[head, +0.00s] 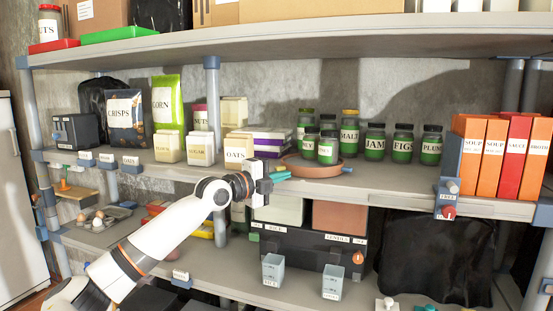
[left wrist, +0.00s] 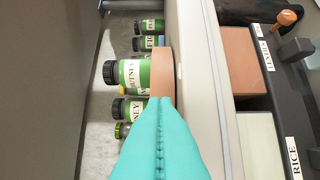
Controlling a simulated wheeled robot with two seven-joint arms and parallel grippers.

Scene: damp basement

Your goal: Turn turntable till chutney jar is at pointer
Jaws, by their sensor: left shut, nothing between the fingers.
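The terracotta turntable (head: 320,170) sits on the middle shelf and carries several green jars with dark or coloured lids. In the left wrist view its rim (left wrist: 162,72) shows beside a jar whose label ends in "UTNEY" (left wrist: 132,73), likely the chutney jar. A second jar (left wrist: 130,109) ends in "NEY", its start hidden. In the head view the front jars (head: 328,150) have labels too small to read. A small blue piece (head: 347,170) at the turntable's right front may be the pointer. My left gripper (head: 284,172), teal-fingered, is shut and empty at the turntable's left front edge; contact is unclear.
Jam (head: 375,142), figs (head: 403,144) and plums (head: 431,145) jars stand right of the turntable. The upper shelf (head: 300,32) hangs above; a black drawer box (head: 312,250) is below.

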